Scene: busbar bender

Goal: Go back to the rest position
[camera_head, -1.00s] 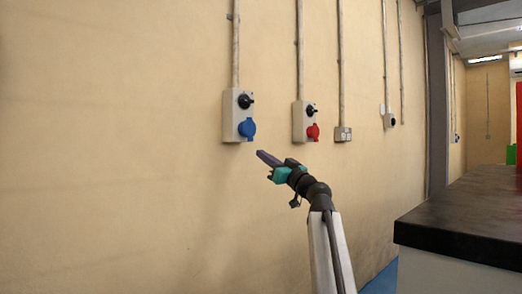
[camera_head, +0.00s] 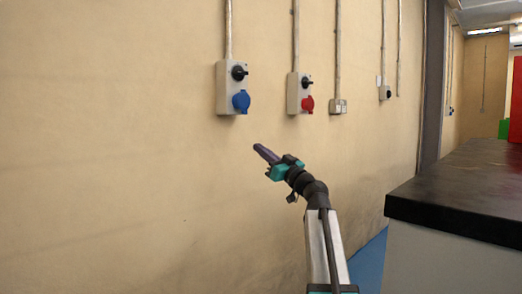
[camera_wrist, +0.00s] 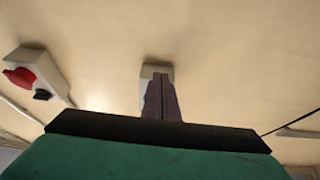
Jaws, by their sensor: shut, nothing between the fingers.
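My gripper (camera_head: 260,150) is at the end of my raised arm, in front of the beige wall and below the blue socket box (camera_head: 230,88). Its fingers point up and to the left in the head view. In the wrist view my gripper (camera_wrist: 161,84) shows its two dark fingers pressed together with nothing between them. It looks apart from the wall and the boxes.
A box with a red socket (camera_head: 300,93) hangs right of the blue one; a red-socket box also shows in the wrist view (camera_wrist: 38,75). Smaller wall boxes (camera_head: 338,106) follow. A dark-topped counter (camera_head: 460,190) stands at right. Blue floor (camera_head: 367,262) shows between wall and counter.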

